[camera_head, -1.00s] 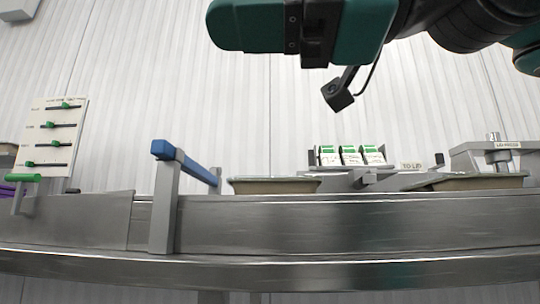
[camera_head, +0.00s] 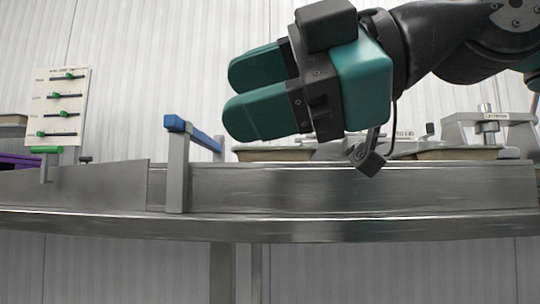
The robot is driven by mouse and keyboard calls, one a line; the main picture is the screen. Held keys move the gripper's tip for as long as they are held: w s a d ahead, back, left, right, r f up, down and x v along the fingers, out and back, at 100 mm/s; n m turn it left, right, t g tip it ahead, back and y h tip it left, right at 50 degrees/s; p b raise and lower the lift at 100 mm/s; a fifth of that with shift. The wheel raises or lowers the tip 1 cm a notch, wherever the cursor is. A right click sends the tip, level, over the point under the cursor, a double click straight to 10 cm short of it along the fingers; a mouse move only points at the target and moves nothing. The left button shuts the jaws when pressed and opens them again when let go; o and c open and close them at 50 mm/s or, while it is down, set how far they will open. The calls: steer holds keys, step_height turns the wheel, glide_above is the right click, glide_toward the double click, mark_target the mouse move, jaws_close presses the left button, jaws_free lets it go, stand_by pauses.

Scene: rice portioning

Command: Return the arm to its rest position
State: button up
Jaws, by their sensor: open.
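My gripper (camera_head: 243,92) is in the upper middle of the head view, with two teal fingers pointing left and a gap between them. It is open and nothing shows between the fingers. It hangs in front of the steel counter's back area, right of and higher than the blue-topped grey post frame. My dark arm (camera_head: 455,45) runs from the gripper to the upper right. A small black box on a cable hangs under the gripper.
A steel counter (camera_head: 330,185) spans the view. A blue bar (camera_head: 192,132) on grey posts stands on it. Shallow trays (camera_head: 272,155) sit behind. A slider board (camera_head: 60,105) is on the left, and a grey press-like fixture (camera_head: 487,125) on the right.

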steer(key=w+d+f+m+h+p, duration=0.1)
steer(key=w+d+f+m+h, duration=0.15)
steer(key=f+m, duration=0.35)
steer(key=w+d+f+m+h+p, duration=0.2)
steer(key=d+f+m+h, duration=0.15)
steer(key=f, duration=0.55)
steer(key=s+d+f+m+g+h+p, duration=0.1)
steer(key=s+d+f+m+g+h, duration=0.15)
steer(key=d+f+m, duration=0.35)
steer(key=s+d+f+m+g+h+p, duration=0.15)
steer(key=s+d+f+m, duration=0.25)
steer(key=f, duration=0.5)
step_height(320, 180, up, 37)
steer(key=h+p, duration=0.1)
steer(key=p, duration=3.6)
steer(key=shift+s+d+r+p, duration=0.15)
steer(key=shift+s+p, duration=0.2)
steer(key=shift+s, duration=0.05)
